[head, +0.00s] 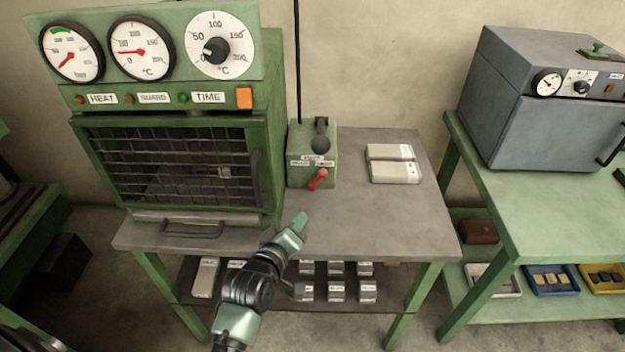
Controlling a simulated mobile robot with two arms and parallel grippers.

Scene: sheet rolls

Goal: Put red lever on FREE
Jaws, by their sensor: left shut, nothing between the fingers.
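The red lever (318,179) is on the front of a small green box (326,147) standing on the grey-topped table, right of the green oven. Its red knob slants up to the right from its pivot. A label strip (312,162) sits above it, its words too small to read surely. A black-knobbed lever (320,138) stands on top of the box. My left gripper (301,220) is shut and empty, just below and left of the red lever, apart from it, over the table's front part. My right gripper is not in view.
The green oven (184,122) with dials and a mesh door stands left of the box. White packs (393,163) lie to the right. The table (389,219) is clear at front right. Several small boxes stand on the shelf below.

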